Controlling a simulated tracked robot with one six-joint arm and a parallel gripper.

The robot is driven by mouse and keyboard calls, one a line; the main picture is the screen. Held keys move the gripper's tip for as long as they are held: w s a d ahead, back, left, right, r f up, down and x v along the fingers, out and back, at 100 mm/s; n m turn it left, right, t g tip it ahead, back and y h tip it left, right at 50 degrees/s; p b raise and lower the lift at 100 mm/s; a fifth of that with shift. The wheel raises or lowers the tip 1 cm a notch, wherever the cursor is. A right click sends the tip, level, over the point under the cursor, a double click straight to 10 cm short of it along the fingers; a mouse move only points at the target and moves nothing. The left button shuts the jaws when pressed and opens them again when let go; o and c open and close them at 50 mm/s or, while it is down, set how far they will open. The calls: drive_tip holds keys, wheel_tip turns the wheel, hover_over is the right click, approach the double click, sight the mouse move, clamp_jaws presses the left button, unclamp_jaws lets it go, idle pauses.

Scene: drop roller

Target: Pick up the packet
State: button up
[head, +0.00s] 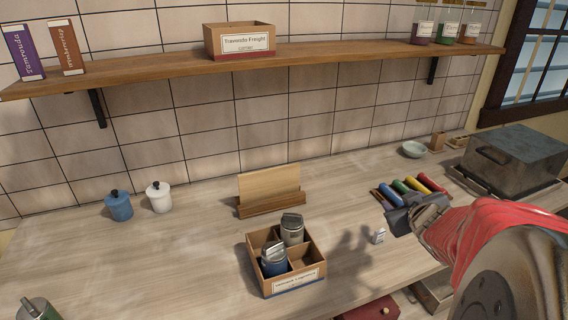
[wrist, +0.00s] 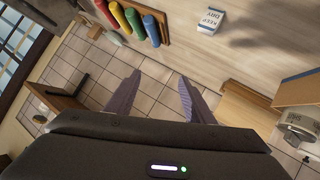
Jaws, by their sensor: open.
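The packet (head: 378,236) is a small white box with a dark blue band, standing on the light wooden counter near its front edge. It also shows in the wrist view (wrist: 210,20), at the top, with "KEEP DRY" printed on it. My gripper (head: 398,214) is close by, up and to the right of the packet in the head view. In the wrist view my gripper (wrist: 159,76) has its two grey fingers spread with nothing between them. The packet lies beyond the fingertips, apart from them.
A tray of coloured rolls (head: 413,186) lies behind my gripper. A divided wooden box (head: 312,276) with metal-topped canisters stands left of the packet. A grey metal case (head: 513,157) is at the right. The counter's left middle is clear.

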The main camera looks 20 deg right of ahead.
drive_tip(key=s+d+f+n+t+y, duration=0.1)
drive_tip(key=s+d+f+y, duration=0.25)
drive_tip(key=f, duration=0.25)
drive_tip(key=t+y, duration=0.1)
drive_tip(key=y, duration=0.2)
approach(381, 236)
drive_tip(key=shift+s+d+r, duration=0.3)
drive_tip(key=shift+s, duration=0.2)
drive_tip(key=shift+s+d+r, duration=0.3)
drive_tip(key=shift+s, duration=0.2)
drive_tip(key=shift+s+a+f+y, duration=0.1)
drive_tip(key=shift+s+a+y, duration=0.15)
drive_tip(key=shift+s+y, duration=0.1)
drive_tip(key=shift+w, duration=0.15)
drive_tip(key=shift+x, duration=4.2)
drive_tip(key=shift+x, duration=2.65)
drive_tip(key=shift+d, duration=0.1)
